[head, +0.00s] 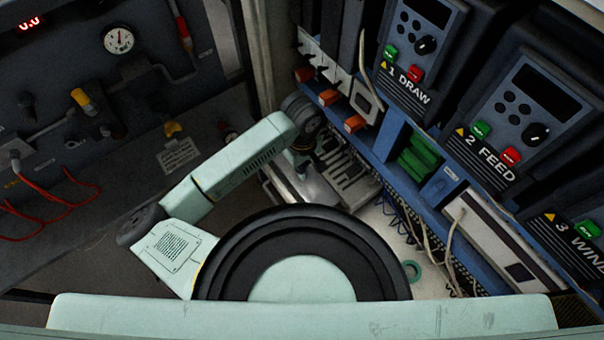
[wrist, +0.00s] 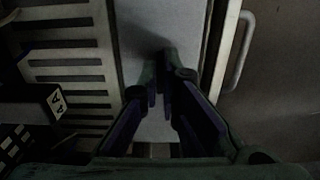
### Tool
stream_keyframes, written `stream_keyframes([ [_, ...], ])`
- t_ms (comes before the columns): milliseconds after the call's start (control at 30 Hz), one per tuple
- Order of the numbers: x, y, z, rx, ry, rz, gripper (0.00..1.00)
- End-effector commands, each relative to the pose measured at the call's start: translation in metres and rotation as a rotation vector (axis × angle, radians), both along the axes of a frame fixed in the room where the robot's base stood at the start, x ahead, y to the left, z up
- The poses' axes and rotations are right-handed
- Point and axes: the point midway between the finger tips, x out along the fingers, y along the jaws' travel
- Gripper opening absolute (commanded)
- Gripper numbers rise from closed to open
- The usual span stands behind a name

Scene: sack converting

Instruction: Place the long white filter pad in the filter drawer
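In the wrist view a long, pale grey-white flat strip (wrist: 145,20) lies lengthwise under my gripper, between a slatted metal panel and a white-edged front. It looks like the filter pad lying in the filter drawer (wrist: 222,45), but the dim light does not let me tell the pad from a bare drawer floor. My gripper (wrist: 160,82) is over this strip, with its fingertips a little apart and nothing visible between them. It casts a shadow on the strip. In the head view a pale drawer-like part (head: 311,190) shows below my wrist; my fingertips are hard to make out there.
A white bar handle (wrist: 240,50) stands out at the drawer's right. The slatted panel (wrist: 70,60) lies to its left. In the head view, control boxes (head: 415,45), orange knobs (head: 329,97) and hanging cables (head: 455,230) crowd the right side. Red hoses (head: 50,205) hang at left.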

Motion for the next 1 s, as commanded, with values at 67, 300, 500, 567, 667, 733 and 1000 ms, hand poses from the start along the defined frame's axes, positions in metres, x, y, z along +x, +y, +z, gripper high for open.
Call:
stream_keyframes([
  [67, -0.001, 0.0, -0.01, -0.002, 0.002, 0.003, 0.0],
  [300, -0.001, 0.0, -0.041, -0.001, 0.002, 0.002, 0.0],
  [500, 0.0, 0.0, -0.043, 0.001, 0.001, -0.001, 0.0],
  [567, 0.0, 0.0, -0.043, 0.001, 0.001, -0.001, 0.0],
  [667, 0.0, 0.0, -0.045, 0.001, 0.0, -0.001, 0.0],
  [733, 0.0, 0.0, -0.047, 0.001, 0.0, -0.001, 0.0],
  [1000, 0.0, 0.0, -0.046, 0.0, 0.0, 0.0, 0.22],
])
